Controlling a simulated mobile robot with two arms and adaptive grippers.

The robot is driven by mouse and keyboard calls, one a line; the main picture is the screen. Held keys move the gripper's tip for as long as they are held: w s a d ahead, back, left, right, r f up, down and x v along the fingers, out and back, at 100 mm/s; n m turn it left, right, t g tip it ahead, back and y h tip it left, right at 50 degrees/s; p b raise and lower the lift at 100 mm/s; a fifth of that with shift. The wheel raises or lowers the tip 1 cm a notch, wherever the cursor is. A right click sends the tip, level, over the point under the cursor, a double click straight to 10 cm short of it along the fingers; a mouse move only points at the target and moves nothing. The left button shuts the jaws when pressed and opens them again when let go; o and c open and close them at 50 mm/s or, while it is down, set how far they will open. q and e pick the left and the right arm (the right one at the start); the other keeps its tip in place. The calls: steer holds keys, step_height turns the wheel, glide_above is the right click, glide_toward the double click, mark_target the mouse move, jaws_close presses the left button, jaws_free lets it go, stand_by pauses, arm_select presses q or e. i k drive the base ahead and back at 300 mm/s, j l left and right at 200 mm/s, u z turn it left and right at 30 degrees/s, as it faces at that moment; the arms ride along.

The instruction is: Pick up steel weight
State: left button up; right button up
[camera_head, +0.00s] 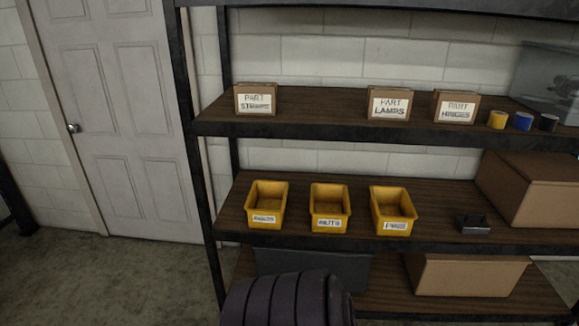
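A small dark grey, metallic-looking block (473,224) sits near the front edge of the middle shelf, right of the yellow bins. It may be the steel weight; it is too small and dark to be certain. It stands apart from its neighbours. Neither of my grippers shows in the head view.
The middle shelf (440,232) also holds yellow bins (330,207) and a cardboard box (535,190). Labelled cartons (256,99) and tape rolls (522,121) stand on the shelf above. A dark ridged object (285,300) fills the bottom centre. Floor is clear at left.

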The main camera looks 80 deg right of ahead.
mark_target(473, 226)
steer(key=z, duration=1)
steer(key=j+z, duration=0.1)
steer(key=z, duration=2.45)
steer(key=k+z, duration=0.1)
steer(key=z, duration=0.4)
